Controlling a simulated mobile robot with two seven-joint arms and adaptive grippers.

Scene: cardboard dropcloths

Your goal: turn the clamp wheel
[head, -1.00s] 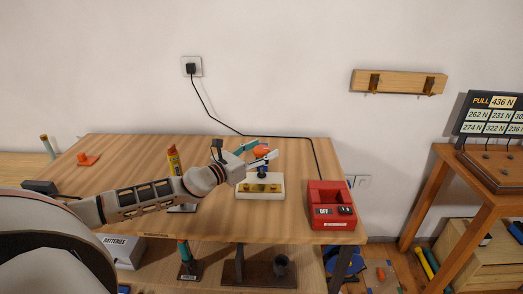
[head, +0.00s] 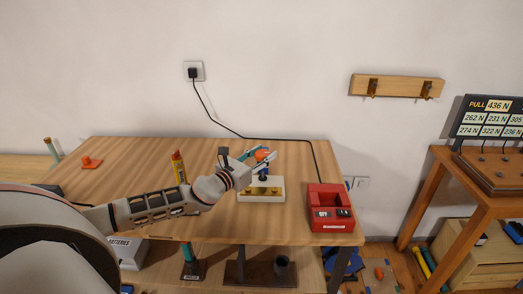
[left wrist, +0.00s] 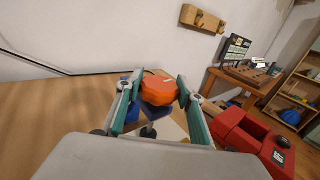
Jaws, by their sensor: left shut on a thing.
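The clamp wheel is an orange knob (left wrist: 158,90) on top of a blue clamp on a pale base block (head: 246,195). In the head view the orange wheel (head: 262,156) shows between my left gripper's fingers. My left gripper (head: 257,157) reaches in from the left, above the block. In the left wrist view its two green-lined fingers (left wrist: 157,99) stand on either side of the wheel and are shut on it. Part of the clamp is hidden behind the gripper. My right gripper is not in view.
A red box (head: 329,205) with an OFF label stands right of the block. A black cable (head: 243,136) runs across the table (head: 130,160) from a wall socket. A yellow-orange tube (head: 179,167) stands behind my left arm. The table's back left is mostly clear.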

